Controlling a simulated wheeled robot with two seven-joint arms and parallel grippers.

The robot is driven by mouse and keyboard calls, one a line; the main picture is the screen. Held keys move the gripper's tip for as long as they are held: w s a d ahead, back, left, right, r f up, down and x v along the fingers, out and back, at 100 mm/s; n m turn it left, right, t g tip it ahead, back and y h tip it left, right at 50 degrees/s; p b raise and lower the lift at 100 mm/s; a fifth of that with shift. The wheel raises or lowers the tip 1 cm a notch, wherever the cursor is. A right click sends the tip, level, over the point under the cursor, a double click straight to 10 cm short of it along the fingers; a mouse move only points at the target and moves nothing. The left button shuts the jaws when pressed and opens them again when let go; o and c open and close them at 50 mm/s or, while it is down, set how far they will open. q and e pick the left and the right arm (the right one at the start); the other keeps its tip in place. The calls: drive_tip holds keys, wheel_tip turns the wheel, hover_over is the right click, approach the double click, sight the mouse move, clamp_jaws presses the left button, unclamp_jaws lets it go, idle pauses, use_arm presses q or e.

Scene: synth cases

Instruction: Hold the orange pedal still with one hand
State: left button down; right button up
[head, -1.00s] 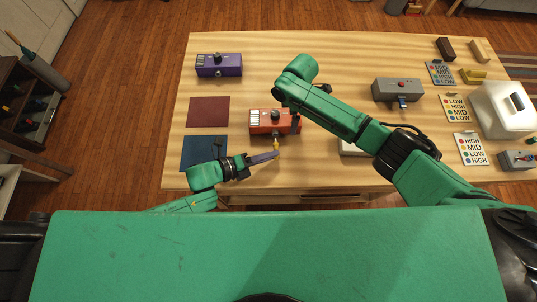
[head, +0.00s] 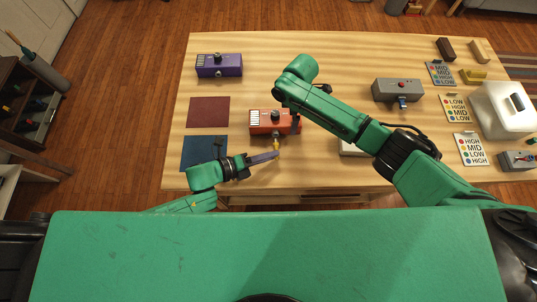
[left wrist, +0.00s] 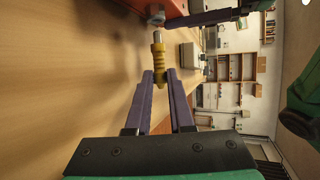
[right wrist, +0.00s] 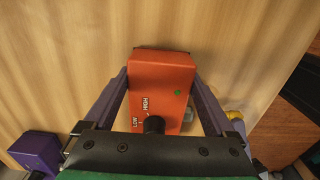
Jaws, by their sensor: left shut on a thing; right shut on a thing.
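The orange pedal (head: 262,122) sits on the table with a black knob and a switch plate on top. My right gripper (right wrist: 160,78) is shut on the pedal, one purple finger along each side. In the right wrist view the pedal (right wrist: 160,70) shows HIGH and LOW marks and a green dot. My left gripper (head: 274,154) is shut on a yellow ribbed plug (left wrist: 159,62) in front of the pedal. The plug's silver tip points at the pedal's metal jack (left wrist: 156,15).
A purple pedal (head: 219,70) stands at the back left, above dark red (head: 208,112) and blue (head: 197,151) mats. A grey box (head: 397,90), label cards (head: 454,108) and a white case (head: 500,112) are at the right. The back middle of the table is clear.

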use_arm(q)
drive_tip(key=shift+w, duration=1.25)
drive_tip(key=c, duration=0.7)
unclamp_jaws()
drive_tip(key=v, duration=1.2)
drive_tip(key=shift+r, duration=0.1)
use_arm(e)
drive_tip(key=o, duration=1.2)
drive_tip(key=shift+o, duration=0.2)
